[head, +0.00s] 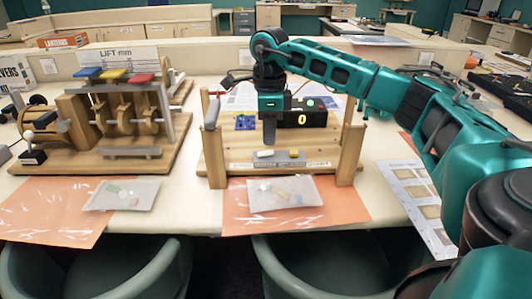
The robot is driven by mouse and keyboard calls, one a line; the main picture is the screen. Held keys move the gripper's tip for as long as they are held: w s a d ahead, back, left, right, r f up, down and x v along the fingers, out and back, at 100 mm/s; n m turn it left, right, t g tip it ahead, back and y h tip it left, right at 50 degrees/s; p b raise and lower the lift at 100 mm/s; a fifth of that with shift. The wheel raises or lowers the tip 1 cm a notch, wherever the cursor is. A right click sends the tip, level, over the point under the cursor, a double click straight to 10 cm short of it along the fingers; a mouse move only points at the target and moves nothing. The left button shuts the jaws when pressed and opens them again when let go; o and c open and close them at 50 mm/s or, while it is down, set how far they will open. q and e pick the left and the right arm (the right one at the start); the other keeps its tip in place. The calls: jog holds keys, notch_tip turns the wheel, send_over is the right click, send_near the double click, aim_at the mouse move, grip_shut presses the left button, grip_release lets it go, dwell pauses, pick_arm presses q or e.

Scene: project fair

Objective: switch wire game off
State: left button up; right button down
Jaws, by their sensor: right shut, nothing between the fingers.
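The wire game (215,165) stands on the table at the picture's middle, a wooden base with upright posts at both sides. A black box (318,117) at its back shows a lit orange "0" and a small green light. On the front of the base lies a grey strip with a white piece (265,153) and a yellow piece (293,153); which is the switch, I cannot tell. My right gripper (269,143) points down, shut and empty, just above and behind the white piece. Contact is unclear. The gripper and wrist hide part of the box and the wire.
A wooden cam machine (115,155) with coloured blocks stands at left. Clear bags (283,192) lie on orange sheets (235,215) in front. A printed sheet (417,190) lies at right. Chairs (95,275) stand along the table's front edge.

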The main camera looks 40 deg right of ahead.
aim_at(269, 152)
jog(key=shift+f+b, duration=0.65)
jog(key=shift+f, duration=0.65)
dwell(0.6)
jog(key=shift+s+f, duration=0.1)
jog(key=shift+f, duration=0.05)
jog(key=shift+r+p, duration=0.75)
jog(key=shift+r, duration=0.05)
notch_tip(269, 152, up, 4)
jog(key=p, duration=0.3)
jog(key=shift+f, duration=0.25)
jog(key=shift+r+p, duration=1)
jog(key=shift+r, duration=0.1)
jog(key=shift+f, duration=0.1)
